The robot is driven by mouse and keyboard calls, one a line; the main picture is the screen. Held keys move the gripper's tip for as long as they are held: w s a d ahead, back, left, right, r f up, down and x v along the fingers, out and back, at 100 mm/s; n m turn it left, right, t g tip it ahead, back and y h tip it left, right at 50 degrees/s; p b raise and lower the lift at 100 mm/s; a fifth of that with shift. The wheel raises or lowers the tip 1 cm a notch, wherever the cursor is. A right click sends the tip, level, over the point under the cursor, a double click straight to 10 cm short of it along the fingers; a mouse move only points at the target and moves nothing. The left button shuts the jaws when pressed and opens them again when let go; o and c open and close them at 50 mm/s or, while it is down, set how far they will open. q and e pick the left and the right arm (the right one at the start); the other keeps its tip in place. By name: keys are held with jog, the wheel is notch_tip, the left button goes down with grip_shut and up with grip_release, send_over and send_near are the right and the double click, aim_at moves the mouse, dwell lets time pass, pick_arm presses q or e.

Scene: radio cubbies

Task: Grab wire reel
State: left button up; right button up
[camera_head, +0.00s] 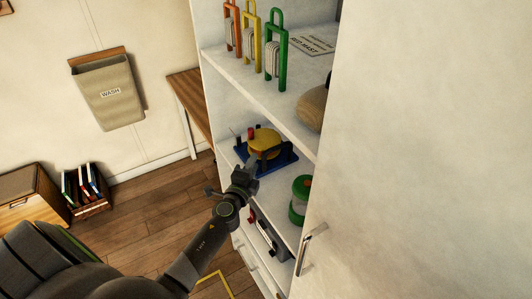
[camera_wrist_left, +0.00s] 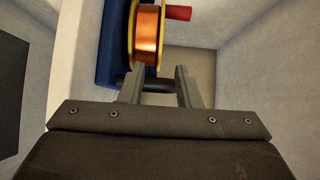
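The wire reel (camera_head: 266,141) has yellow flanges and stands on a blue base (camera_head: 281,158) on a middle shelf of the white cubby. In the left wrist view the reel (camera_wrist_left: 147,32) shows copper wire between its yellow rims, with a red handle (camera_wrist_left: 178,13) at its right. My left gripper (camera_head: 250,167) is at the front of this shelf, close to the reel. In the wrist view its two fingers (camera_wrist_left: 160,72) are apart, the left one just below the reel's lower rim. A dark bar shows between the fingers; contact cannot be told. My right gripper is not in view.
Orange, yellow and green (camera_head: 275,50) frames stand on the shelf above, near a tan rounded object (camera_head: 312,107). A white door panel (camera_head: 430,150) fills the right.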

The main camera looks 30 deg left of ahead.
aim_at(261, 150)
pick_arm(q)
jog(key=w, duration=0.5)
jog(key=shift+a, duration=0.3)
jog(key=shift+c, duration=1)
grip_shut()
jog(key=shift+f, duration=0.1)
